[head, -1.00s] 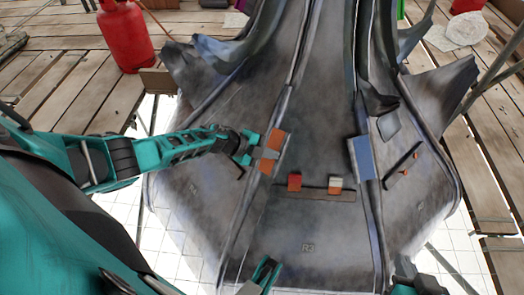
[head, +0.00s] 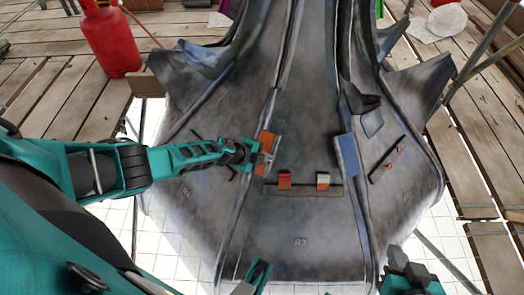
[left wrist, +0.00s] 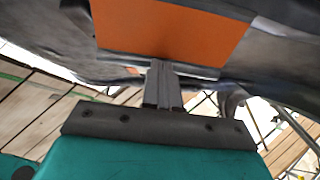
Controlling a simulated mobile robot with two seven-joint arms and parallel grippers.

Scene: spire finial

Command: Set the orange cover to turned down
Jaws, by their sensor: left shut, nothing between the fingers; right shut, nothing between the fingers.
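The orange cover (head: 266,138) sits on the left raised seam of the grey metal spire. A blue-grey cover (head: 347,155) sits on the right seam. My left gripper (head: 262,157) reaches in from the left, shut and empty, its tips in front of the orange cover and hiding its middle. In the left wrist view the orange cover (left wrist: 170,28) is a flat panel across the top, and the shut fingers (left wrist: 163,75) reach its lower edge; whether they touch cannot be told. My right gripper (head: 398,270) shows only partly at the bottom edge, right of centre, away from the cover.
A dark ledge (head: 302,190) between the seams carries a red-orange block (head: 284,180) and a pale-topped block (head: 323,181). Metal leaves flare out on both sides. A red gas cylinder (head: 110,42) stands on the planks at the upper left. The panel marked R3 (head: 300,242) is clear.

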